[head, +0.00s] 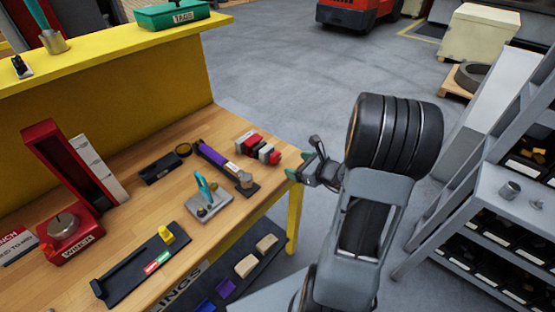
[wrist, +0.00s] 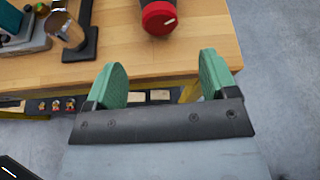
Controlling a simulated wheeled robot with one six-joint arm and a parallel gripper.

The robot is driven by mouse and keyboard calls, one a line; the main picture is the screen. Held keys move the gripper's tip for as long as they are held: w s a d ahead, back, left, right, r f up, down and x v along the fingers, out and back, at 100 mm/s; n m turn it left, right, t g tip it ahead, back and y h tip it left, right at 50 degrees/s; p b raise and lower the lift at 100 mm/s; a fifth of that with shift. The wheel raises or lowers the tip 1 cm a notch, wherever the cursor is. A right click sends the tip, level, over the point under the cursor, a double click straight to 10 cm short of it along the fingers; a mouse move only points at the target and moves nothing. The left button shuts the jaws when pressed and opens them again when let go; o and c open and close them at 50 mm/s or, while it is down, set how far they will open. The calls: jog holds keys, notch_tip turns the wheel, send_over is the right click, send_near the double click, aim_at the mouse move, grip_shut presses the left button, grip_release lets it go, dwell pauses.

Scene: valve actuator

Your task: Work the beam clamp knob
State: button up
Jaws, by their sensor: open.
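No part is clearly labelled as the beam clamp knob. A purple bar (head: 218,155) on a black mount carries a round metallic end piece (head: 245,180), which also shows at upper left in the wrist view (wrist: 66,30). Behind it lies a red, grey and black cylinder (head: 258,148); its red cap with a white mark (wrist: 158,17) is at the top of the wrist view. My gripper (head: 298,173) is open and empty, with green fingers, just off the table's right corner. In the wrist view the gripper (wrist: 160,78) is apart from both parts.
The wooden table (head: 130,220) also holds a red winch (head: 68,225), a black slide track (head: 140,265) and a teal lever on a grey plate (head: 208,205). A shelf with bins (head: 510,200) stands at right. Open floor (head: 280,60) lies behind.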

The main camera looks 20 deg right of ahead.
aim_at(278, 159)
jog(key=x, duration=1)
jog(key=shift+c, duration=0.3)
jog(key=c, duration=0.9)
jog(key=shift+o, duration=0.2)
jog(key=shift+r+m+y+p, duration=0.1)
jog(key=shift+m+y+p, duration=0.4)
jog(key=shift+p, duration=0.35)
jog(key=shift+m+g, duration=0.3)
jog(key=shift+m, duration=0.2)
jog(key=o, duration=0.9)
